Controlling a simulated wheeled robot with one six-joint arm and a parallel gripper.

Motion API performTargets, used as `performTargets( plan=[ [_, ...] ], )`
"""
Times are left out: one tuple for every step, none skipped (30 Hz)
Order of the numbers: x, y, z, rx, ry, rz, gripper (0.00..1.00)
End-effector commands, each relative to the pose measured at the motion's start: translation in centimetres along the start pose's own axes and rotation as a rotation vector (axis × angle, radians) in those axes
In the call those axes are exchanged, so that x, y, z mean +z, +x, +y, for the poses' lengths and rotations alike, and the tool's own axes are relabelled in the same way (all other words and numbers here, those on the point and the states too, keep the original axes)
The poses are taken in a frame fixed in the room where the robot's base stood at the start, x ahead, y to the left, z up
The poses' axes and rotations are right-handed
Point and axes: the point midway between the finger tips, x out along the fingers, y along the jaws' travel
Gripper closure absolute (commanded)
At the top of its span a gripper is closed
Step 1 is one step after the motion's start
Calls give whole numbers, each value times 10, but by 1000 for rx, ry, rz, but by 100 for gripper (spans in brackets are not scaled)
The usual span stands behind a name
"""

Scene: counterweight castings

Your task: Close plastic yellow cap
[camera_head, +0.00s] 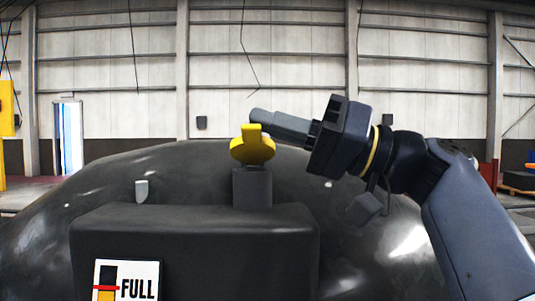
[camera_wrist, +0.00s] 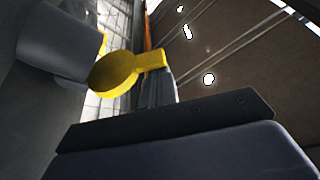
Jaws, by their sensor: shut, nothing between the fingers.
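The yellow cap (camera_head: 252,150) sits at the top of a dark grey cylindrical neck (camera_head: 252,188) in the head view. Its round disc is tilted up with its tab pointing upward, so it does not lie flat on the neck. In the wrist view the cap (camera_wrist: 112,75) shows its disc and tab beside the end of the neck (camera_wrist: 62,38). My gripper (camera_head: 258,114) is shut and empty. Its fingertips appear just above and right of the cap's tab; whether they touch it I cannot tell. The hinge is hidden.
A large glossy black rounded body (camera_head: 375,225) lies behind the neck. A dark block (camera_head: 200,235) stands in front, bearing a FULL sign (camera_head: 128,281). A small grey peg (camera_head: 142,191) is at the left. The air above and left of the cap looks clear.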

Motion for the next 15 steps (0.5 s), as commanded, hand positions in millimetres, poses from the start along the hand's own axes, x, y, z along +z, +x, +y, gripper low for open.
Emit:
performTargets(
  plan=[
    [12, -4, 5, -15, -42, 0, 100],
    [14, -5, 5, -25, -68, 0, 100],
    [17, -6, 4, -37, -104, 0, 100],
    [19, -7, 4, -46, -131, 0, 100],
    [21, -7, 4, -55, -155, 0, 100],
    [24, -8, 4, -68, -188, 0, 100],
    [26, -9, 4, -76, -214, -1, 100],
    [28, -10, 4, -84, -237, -1, 100],
    [30, -10, 4, -95, -268, -1, 100],
    [31, -11, 4, -103, -291, 0, 100],
    [33, -11, 4, -111, -312, 0, 100],
    [34, -12, 5, -120, -338, 0, 100],
    [36, -12, 5, -127, -359, 0, 100],
    [37, -13, 5, -133, -376, 0, 100],
    [39, -13, 6, -141, -399, 0, 100]
  ],
)
